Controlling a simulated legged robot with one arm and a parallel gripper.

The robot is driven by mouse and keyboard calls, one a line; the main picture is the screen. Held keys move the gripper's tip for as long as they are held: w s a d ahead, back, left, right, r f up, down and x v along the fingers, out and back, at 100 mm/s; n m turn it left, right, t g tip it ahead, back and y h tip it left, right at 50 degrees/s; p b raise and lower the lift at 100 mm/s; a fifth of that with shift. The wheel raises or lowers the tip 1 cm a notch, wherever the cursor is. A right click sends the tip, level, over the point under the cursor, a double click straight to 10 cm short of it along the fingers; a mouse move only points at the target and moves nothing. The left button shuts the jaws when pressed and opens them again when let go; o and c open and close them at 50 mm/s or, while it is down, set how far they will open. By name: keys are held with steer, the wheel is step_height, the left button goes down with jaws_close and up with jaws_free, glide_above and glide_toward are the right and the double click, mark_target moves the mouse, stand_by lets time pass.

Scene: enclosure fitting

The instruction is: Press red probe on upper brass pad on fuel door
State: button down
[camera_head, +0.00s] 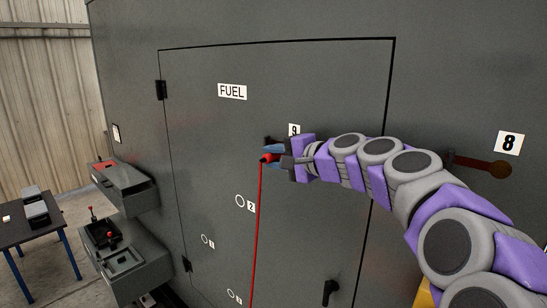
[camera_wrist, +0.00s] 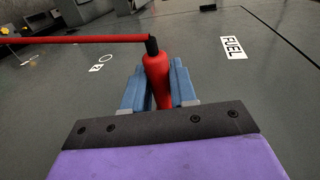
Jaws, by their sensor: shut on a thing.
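My gripper (camera_head: 272,156) is shut on the red probe (camera_head: 268,158) in front of the fuel door (camera_head: 215,145). In the wrist view, the red probe (camera_wrist: 158,80) sits between the blue fingers, with its black end (camera_wrist: 152,46) pointing away from the palm. Its red cable (camera_head: 259,230) hangs down the door in the head view. No brass pad can be made out clearly. The area by the label 9 (camera_head: 294,129) is partly hidden by my gripper. I cannot tell whether the probe touches the door.
The FUEL label (camera_head: 232,91) is on the upper door. Several ringed marks, one by label 2 (camera_head: 240,200), lie lower. A black door handle (camera_head: 329,291) is at the bottom.

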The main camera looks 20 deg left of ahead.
steer(key=shift+w+d, duration=0.1)
steer(key=shift+a, duration=0.2)
steer(key=shift+a+f, duration=0.1)
steer(key=shift+a, duration=0.4)
steer(key=shift+w+d, duration=0.2)
steer(key=shift+d, duration=0.35)
steer(key=shift+a, duration=0.25)
steer(key=shift+w+d, duration=0.2)
stand_by(2.0)
steer(key=shift+s, duration=0.1)
